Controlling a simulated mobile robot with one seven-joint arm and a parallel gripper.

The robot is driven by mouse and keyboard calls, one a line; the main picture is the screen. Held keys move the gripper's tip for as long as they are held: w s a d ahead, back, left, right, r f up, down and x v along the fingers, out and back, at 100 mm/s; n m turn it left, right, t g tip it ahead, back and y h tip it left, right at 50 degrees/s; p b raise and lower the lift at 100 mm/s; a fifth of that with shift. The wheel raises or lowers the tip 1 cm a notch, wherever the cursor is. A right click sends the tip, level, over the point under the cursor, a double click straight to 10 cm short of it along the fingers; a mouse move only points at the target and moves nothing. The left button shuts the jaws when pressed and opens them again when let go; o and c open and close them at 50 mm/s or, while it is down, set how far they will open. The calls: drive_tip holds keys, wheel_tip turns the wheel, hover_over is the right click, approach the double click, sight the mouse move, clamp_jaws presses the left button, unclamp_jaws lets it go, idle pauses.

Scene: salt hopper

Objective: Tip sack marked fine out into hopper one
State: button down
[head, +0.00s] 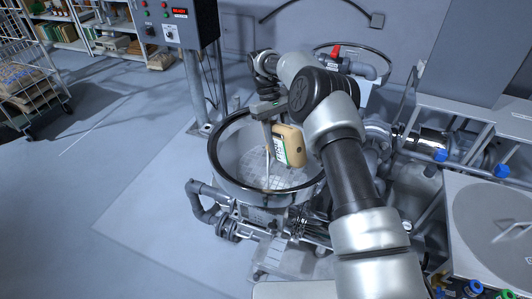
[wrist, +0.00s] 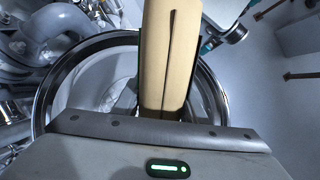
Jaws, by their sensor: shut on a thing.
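My gripper (head: 270,124) is shut on a small tan sack (head: 291,147) and holds it over the open round hopper (head: 222,178). The sack is tilted and has a white and green label on its left side; the lettering is too small to read. In the wrist view the sack (wrist: 170,50) stands out from the jaws, with a dark seam line down its face. The hopper rim (wrist: 48,85) circles behind it. In the head view a pale grid shows inside the hopper. I cannot tell whether anything is coming out of the sack, or which hopper number this is.
A control box (head: 178,22) on a post stands behind the hopper at left. A wire cart (head: 30,85) with sacks is at far left, shelves (head: 110,30) behind. Pipes and a machine with a round lid (head: 495,222) crowd the right. The left floor is clear.

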idle(0.6)
drive_tip(key=shift+d, duration=0.2)
drive_tip(key=shift+s+d+f+t+y, duration=0.1)
drive_tip(key=shift+s+f+t+y, duration=0.3)
drive_tip(key=shift+t, duration=0.3)
drive_tip(key=shift+f, duration=0.15)
